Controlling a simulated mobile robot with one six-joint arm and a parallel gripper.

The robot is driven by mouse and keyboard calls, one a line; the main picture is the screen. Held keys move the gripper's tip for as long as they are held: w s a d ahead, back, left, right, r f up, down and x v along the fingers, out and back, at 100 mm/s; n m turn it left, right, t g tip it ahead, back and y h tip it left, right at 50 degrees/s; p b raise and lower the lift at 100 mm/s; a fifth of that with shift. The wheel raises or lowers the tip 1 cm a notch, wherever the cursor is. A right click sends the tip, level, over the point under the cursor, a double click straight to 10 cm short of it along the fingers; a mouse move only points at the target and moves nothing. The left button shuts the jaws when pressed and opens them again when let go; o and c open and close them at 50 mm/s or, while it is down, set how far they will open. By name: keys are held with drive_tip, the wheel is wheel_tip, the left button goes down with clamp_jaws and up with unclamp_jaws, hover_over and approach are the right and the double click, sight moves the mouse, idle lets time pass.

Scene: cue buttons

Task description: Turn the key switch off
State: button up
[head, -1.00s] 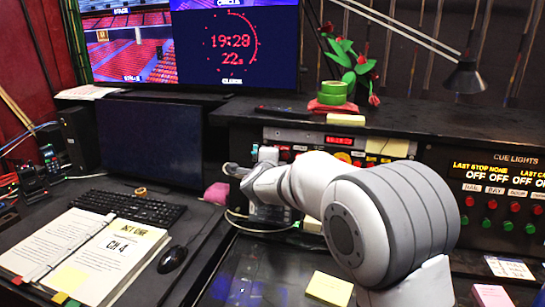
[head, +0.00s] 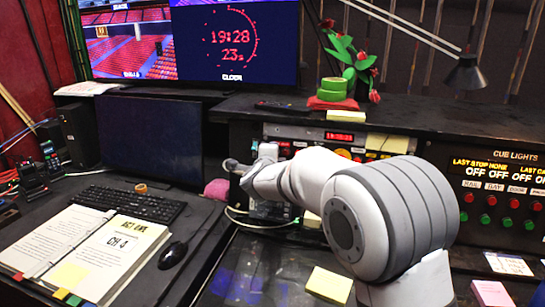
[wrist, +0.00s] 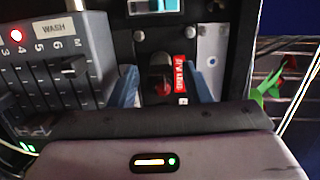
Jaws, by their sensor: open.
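In the wrist view, a dark switch with a red part (wrist: 160,78) sits on a black panel beside a red label (wrist: 180,75); it looks like the key switch, but its turned position is too blurred to read. My gripper (wrist: 164,86) is open, with one blue-grey finger to the left of the switch and one to the right. I cannot tell whether either finger touches it. In the head view my arm reaches to the console, and the switch is not clearly visible there.
A grey fader box marked WASH (wrist: 52,60), with a red light, is close left of my fingers. A metal plate (wrist: 211,45) is to the right. In the head view, a cue lights panel (head: 500,195) stands right, and a script binder (head: 85,248) and keyboard (head: 130,204) lie left.

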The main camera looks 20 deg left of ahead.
drive_tip(key=b+v, duration=0.1)
drive_tip(key=v, duration=0.6)
drive_tip(key=shift+s, duration=0.4)
drive_tip(key=shift+d, duration=0.1)
drive_tip(key=s+d+f+n+g+y, duration=0.1)
drive_tip(key=s+d+n+g, duration=0.3)
drive_tip(key=d, duration=0.4)
drive_tip(key=s+d+f+n+g+y, duration=0.1)
drive_tip(key=s+d+n, duration=0.2)
drive_tip(key=d+n, duration=0.4)
drive_tip(key=s+d+f+n+g+h, duration=0.2)
drive_tip(key=s+d+f+g, duration=0.2)
drive_tip(key=s+d, duration=0.6)
drive_tip(key=s+d+f+n+g+h+p, duration=0.1)
drive_tip(key=s+d+f+n+g+h, duration=0.1)
drive_tip(key=s+d, duration=0.9)
wheel_tip(320, 180, down, 4)
drive_tip(key=s+n+g, duration=0.1)
drive_tip(key=s+g, duration=0.1)
drive_tip(key=shift+s+h, duration=0.3)
drive_tip(key=shift+s, duration=0.05)
drive_tip(key=shift+d+r, duration=0.1)
drive_tip(key=shift+d, duration=0.05)
